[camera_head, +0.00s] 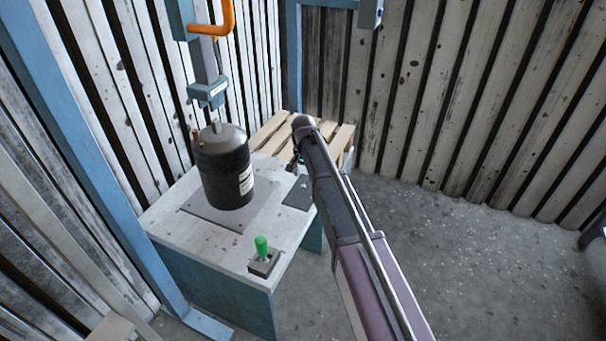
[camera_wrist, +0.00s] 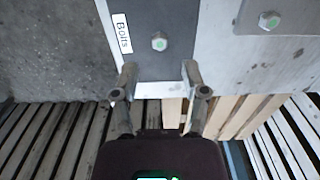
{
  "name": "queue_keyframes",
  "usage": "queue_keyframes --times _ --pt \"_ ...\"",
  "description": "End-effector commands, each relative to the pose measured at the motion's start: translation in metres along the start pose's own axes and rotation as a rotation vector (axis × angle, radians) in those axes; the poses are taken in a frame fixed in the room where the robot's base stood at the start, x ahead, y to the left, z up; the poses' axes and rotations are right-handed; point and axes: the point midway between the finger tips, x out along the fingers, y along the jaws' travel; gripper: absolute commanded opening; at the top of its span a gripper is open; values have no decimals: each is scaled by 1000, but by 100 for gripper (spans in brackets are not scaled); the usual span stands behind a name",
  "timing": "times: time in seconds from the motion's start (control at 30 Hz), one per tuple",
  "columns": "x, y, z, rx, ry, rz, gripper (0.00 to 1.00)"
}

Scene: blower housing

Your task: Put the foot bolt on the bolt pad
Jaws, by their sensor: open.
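A hex-headed bolt (camera_wrist: 159,41) with a green centre sits on a dark pad (camera_wrist: 172,66) labelled "Bolts". It stands just beyond my gripper (camera_wrist: 158,70), roughly in line with the gap between its two spread fingers. The gripper is open and empty. A second, similar bolt (camera_wrist: 269,20) sits on a separate grey plate (camera_wrist: 247,22) at the right of the wrist view. In the head view the pad (camera_head: 296,195) lies at the bench's right edge, partly behind my arm. My fingers are mostly hidden there.
A black cylinder (camera_head: 223,170) with a grey top stands on the plate (camera_head: 205,212) on the white bench (camera_head: 180,235). A green-handled switch (camera_head: 262,250) sits at its front corner. A wooden pallet (camera_head: 268,133) lies behind. Open floor (camera_head: 450,260) lies right.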

Motion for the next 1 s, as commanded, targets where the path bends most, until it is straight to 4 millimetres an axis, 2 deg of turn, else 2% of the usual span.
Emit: queue_keyframes --times 0.03,0.7,1.0 --pt "-9 0 0 0 0 0 57" --pt "-65 0 0 -1 0 0 57" --pt "-82 0 0 -1 0 0 57"
